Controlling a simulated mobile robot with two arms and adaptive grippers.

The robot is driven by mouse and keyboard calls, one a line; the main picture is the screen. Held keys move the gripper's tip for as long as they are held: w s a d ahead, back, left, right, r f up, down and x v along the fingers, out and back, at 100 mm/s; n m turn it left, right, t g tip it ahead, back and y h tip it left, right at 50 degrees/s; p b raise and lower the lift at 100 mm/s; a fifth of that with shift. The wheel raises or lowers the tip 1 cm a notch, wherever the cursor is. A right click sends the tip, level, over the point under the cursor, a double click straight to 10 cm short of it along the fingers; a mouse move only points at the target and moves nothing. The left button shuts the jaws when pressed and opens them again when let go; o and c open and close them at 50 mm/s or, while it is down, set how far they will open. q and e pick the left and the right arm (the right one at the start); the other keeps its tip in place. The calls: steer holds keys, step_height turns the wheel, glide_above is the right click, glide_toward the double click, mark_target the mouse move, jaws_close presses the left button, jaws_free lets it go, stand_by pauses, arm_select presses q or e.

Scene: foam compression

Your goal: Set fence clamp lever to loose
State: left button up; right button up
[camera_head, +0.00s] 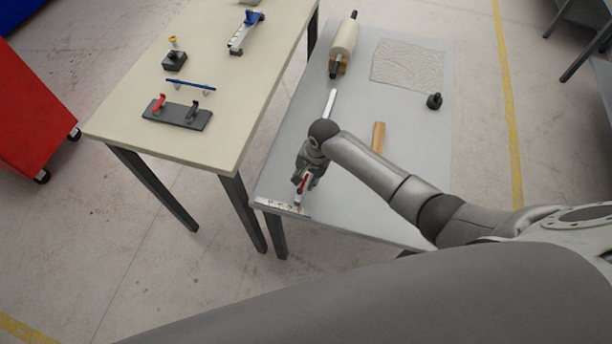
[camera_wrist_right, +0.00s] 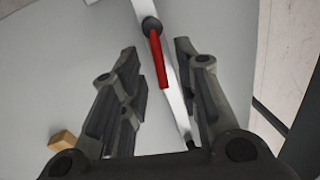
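The fence clamp lever is red and shows in the right wrist view (camera_wrist_right: 159,60), with a dark round pivot (camera_wrist_right: 151,27) at its upper end. It lies over a long white fence bar (camera_wrist_right: 177,98). My right gripper (camera_wrist_right: 157,70) is open, with one finger on each side of the lever and visible gaps. In the head view the red lever (camera_head: 303,184) shows at the fingers of my right gripper (camera_head: 304,180), near the front left corner of the grey table (camera_head: 350,215). My left gripper is not in view.
A roll (camera_head: 344,38), a textured sheet (camera_head: 408,64), a black knob-like piece (camera_head: 434,101) and a wooden block (camera_head: 379,137) are on the grey table. The beige table (camera_head: 250,110) to the left carries a dark base (camera_head: 178,117) with a red lever and other small tools.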

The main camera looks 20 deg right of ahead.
steer(key=shift+f, duration=0.3)
steer(key=shift+c, duration=0.4)
jaws_close()
steer(key=shift+w+a+r+n+p, duration=0.15)
steer(key=shift+a+n+p, duration=0.05)
steer(key=shift+n+p, duration=0.3)
steer(key=shift+w+a+n, duration=0.1)
steer(key=shift+n, duration=0.4)
steer(key=shift+o, duration=0.4)
jaws_free()
